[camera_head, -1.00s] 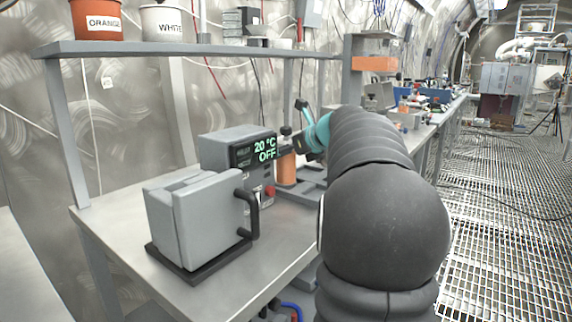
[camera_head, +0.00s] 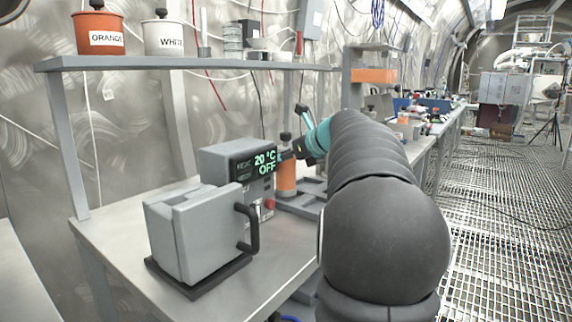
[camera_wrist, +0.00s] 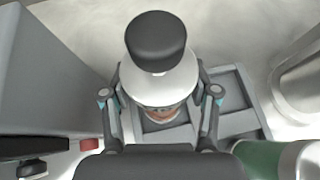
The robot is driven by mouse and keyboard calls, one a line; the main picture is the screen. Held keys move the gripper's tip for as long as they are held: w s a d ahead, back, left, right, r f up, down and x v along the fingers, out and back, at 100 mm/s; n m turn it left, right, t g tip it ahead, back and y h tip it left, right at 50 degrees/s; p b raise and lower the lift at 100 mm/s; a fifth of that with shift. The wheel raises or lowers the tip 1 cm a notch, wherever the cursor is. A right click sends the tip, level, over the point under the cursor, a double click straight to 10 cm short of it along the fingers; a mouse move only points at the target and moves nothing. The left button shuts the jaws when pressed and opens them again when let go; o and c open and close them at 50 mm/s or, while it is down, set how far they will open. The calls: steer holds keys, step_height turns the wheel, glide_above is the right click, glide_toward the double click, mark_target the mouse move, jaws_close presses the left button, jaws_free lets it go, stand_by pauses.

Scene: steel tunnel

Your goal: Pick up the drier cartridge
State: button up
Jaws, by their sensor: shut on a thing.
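The drier cartridge shows in the head view as an orange cylinder (camera_head: 286,180) with a dark knob on top, upright at the grey rack on the bench. In the wrist view its black knob and pale domed cap (camera_wrist: 158,78) fill the middle. My gripper (camera_wrist: 161,108) has one finger on each side of the cartridge and is shut on it below the cap. In the head view my gripper (camera_head: 296,152) is small and partly hidden by my arm. I cannot tell whether the cartridge's foot touches the rack.
The grey compartmented rack (camera_wrist: 236,88) lies below. A grey unit with a display reading 20 °C OFF (camera_head: 262,162) stands close left. A grey box with a black handle (camera_head: 195,232) is in front. A green cylinder (camera_wrist: 262,160) lies at the wrist view's lower right. A shelf (camera_head: 190,63) runs above.

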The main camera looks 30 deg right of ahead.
mark_target(287, 145)
steer(key=r, duration=0.2)
steer(key=d+r+p, duration=0.1)
steer(key=shift+w+r, duration=0.1)
steer(key=shift+w, duration=0.2)
steer(key=w+d+r, duration=0.5)
steer(key=d, duration=0.3)
steer(key=shift+w+d+r, duration=0.3)
steer(key=shift+d+r, duration=0.05)
steer(key=shift+r, duration=0.05)
